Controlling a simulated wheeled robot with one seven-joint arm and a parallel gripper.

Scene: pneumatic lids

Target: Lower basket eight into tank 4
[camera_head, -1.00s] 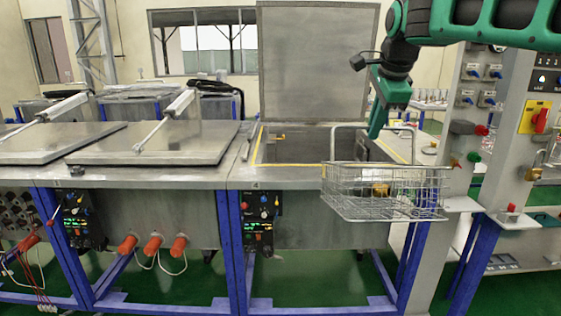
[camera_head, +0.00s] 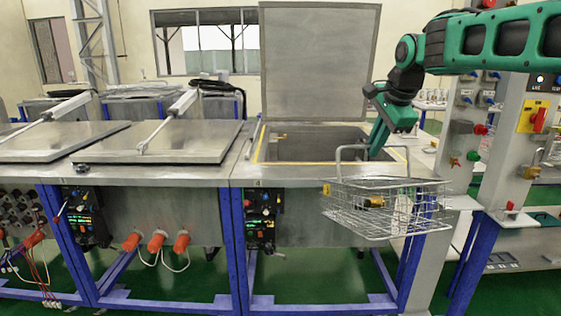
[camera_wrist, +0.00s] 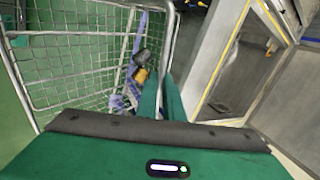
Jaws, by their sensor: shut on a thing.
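The wire basket (camera_head: 390,207) hangs in front of the bench's front edge, a little tilted, with a small yellow and dark item inside. A yellow tag shows on its left corner. My gripper (camera_head: 374,152) is shut on the basket's handle (camera_head: 340,152); the exact grip point is partly hidden. In the wrist view the basket (camera_wrist: 85,60) lies left of my gripper (camera_wrist: 162,90). Tank 4 (camera_head: 256,150) is open, its rim edged with a yellow line, its lid (camera_head: 320,60) standing upright behind. The basket is outside the tank, in front and to the right.
Closed lids with struts (camera_head: 160,142) cover the tanks at left. A control panel (camera_head: 259,218) is on the front below tank 4. A grey post with switches and a red handle (camera_head: 540,119) stands close at right.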

